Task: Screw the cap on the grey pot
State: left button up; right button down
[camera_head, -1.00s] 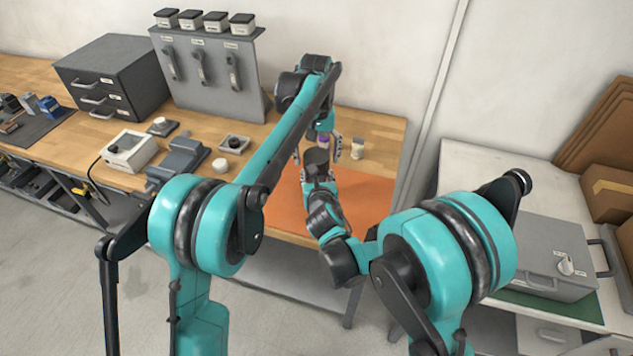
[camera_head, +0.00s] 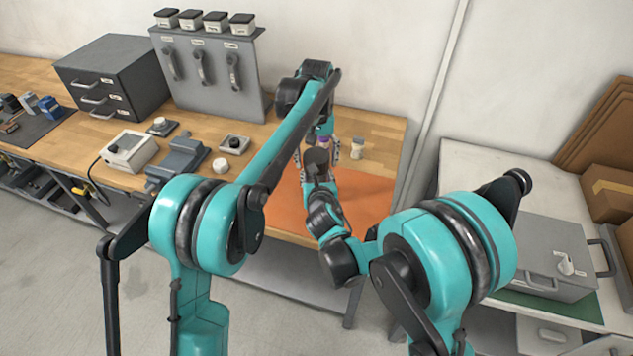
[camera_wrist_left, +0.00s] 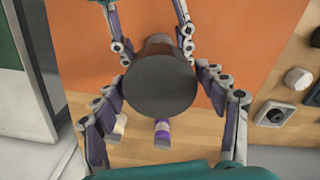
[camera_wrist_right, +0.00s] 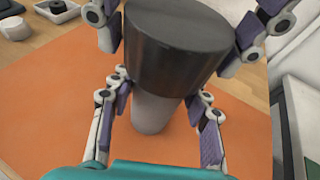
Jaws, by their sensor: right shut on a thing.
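The dark round cap (camera_wrist_right: 182,50) sits upright on top of the grey pot (camera_wrist_right: 153,112) in the right wrist view. I cannot tell whether its thread is engaged. In the left wrist view the cap (camera_wrist_left: 160,82) shows from above and hides most of the pot. In the head view the cap (camera_head: 316,156) is small between my grippers. My right gripper (camera_wrist_right: 157,100) is shut on the pot, one finger on each side. My left gripper (camera_head: 320,150) is around the cap, its fingers (camera_wrist_left: 162,88) apart on either side, close to the rim; contact is unclear.
A purple-banded bottle (camera_wrist_left: 162,132) and a small pale bottle (camera_head: 357,149) stand behind the grippers. An orange mat (camera_head: 370,200) lies below.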

dwell(0.3)
pick_arm(q)
notch_tip(320, 180, up, 12)
dwell(0.5)
pick_arm(e)
jog(key=c, duration=0.7)
grip_release()
jog(key=v, duration=1.2)
